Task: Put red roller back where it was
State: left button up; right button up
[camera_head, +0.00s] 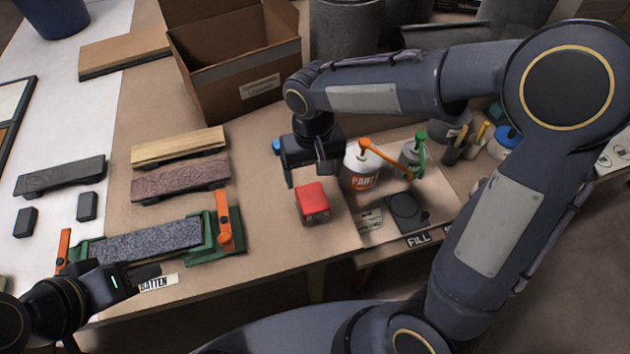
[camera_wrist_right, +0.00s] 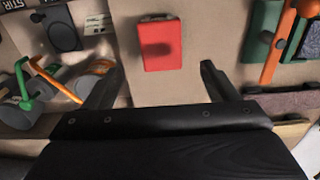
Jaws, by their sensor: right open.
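The red roller (camera_head: 312,203) is a small red block-like piece standing on the brown bench near its front edge. In the right wrist view the red roller (camera_wrist_right: 160,45) lies ahead of the fingertips, between their lines and apart from them. My right gripper (camera_head: 308,180) is open and empty just behind and above it; its two fingers also show in the right wrist view (camera_wrist_right: 158,82). My left gripper (camera_head: 150,275) is at the lower left by the BATTEN label, beside the green clamp fixture (camera_head: 215,245); its jaw state is unclear.
A paint can (camera_head: 360,168) with an orange handle stands right of the red roller. A black round pad (camera_head: 405,210) and a FILL label (camera_head: 418,239) lie further right. A cardboard box (camera_head: 240,80) stands behind. Sanding boards (camera_head: 180,181) lie left. Bench between boards and roller is clear.

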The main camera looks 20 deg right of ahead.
jog(key=s+d+r+m+t+y, duration=0.1)
jog(key=s+d, duration=0.3)
jog(key=s, duration=0.4)
jog(key=s+d+r+m+t+y, duration=0.1)
jog(key=s+d+r+t, duration=0.3)
jog(key=s, duration=0.4)
jog(key=shift+d+r+t+y, duration=0.3)
jog(key=shift+d+y, duration=0.35)
jog(key=shift+y, duration=0.25)
notch_tip(320, 180, up, 2)
jog(key=shift+p, duration=1)
jog(key=shift+f, duration=0.25)
jog(key=shift+c, duration=0.3)
